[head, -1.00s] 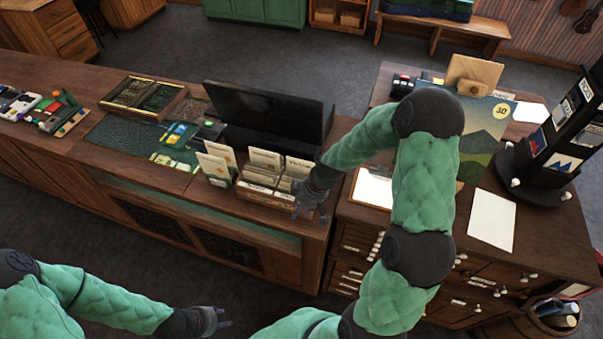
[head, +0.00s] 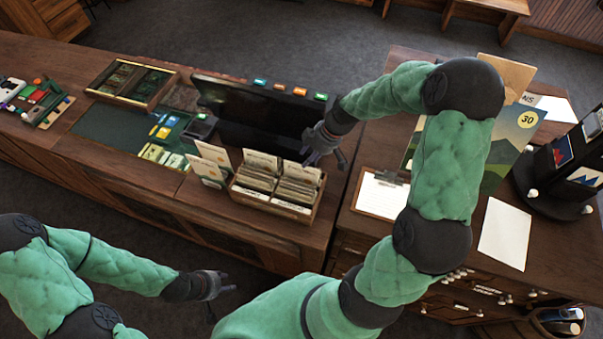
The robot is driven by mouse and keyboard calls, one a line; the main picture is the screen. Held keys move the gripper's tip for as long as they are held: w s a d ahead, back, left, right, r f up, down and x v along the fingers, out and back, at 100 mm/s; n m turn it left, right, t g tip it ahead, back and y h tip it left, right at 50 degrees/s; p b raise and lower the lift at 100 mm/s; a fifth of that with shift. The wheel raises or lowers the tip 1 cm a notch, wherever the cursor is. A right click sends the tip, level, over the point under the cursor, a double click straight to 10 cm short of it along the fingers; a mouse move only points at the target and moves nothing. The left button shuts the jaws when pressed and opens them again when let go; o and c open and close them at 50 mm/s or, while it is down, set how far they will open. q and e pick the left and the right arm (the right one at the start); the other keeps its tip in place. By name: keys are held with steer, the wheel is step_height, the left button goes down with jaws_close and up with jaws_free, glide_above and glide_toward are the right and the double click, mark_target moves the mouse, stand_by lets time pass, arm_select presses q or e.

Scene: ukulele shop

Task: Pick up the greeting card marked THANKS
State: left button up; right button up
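A wooden box (head: 262,208) of upright cream cards in two rows stands on the counter. Several cards (head: 213,160) stand in a small holder at its left. The lettering is too small to read, so I cannot tell which card, if any, is marked THANKS. My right gripper (head: 328,158) is above and just beyond the box's back right corner, in front of the dark monitor. Its fingers look spread, with nothing visible between them. My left gripper (head: 224,300) is low in front of the counter, away from the cards. Its fingers are apart and empty.
The dark monitor (head: 262,112) stands behind the box. A clipboard (head: 380,194) and a white sheet (head: 505,233) lie on the right cabinet, with a black display rack (head: 560,170) beyond. A wooden tray (head: 132,83) and a dark mat (head: 105,124) are at the left.

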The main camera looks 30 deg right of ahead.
mark_target(300, 172)
steer(key=x, duration=0.4)
steer(key=shift+f, duration=0.15)
steer(key=x, duration=0.1)
steer(key=p+x, duration=0.1)
steer(key=x, duration=0.2)
steer(key=shift+s+a+f, duration=0.15)
steer(key=shift+s+f, duration=0.05)
steer(key=shift+s, duration=0.15)
steer(key=shift+w+a+f+p, duration=0.1)
steer(key=shift+w+f+p, duration=0.15)
steer(key=shift+f, duration=0.3)
steer(key=shift+s, duration=0.1)
steer(key=shift+f+b, duration=0.25)
steer(key=shift+b, duration=0.35)
jaws_close()
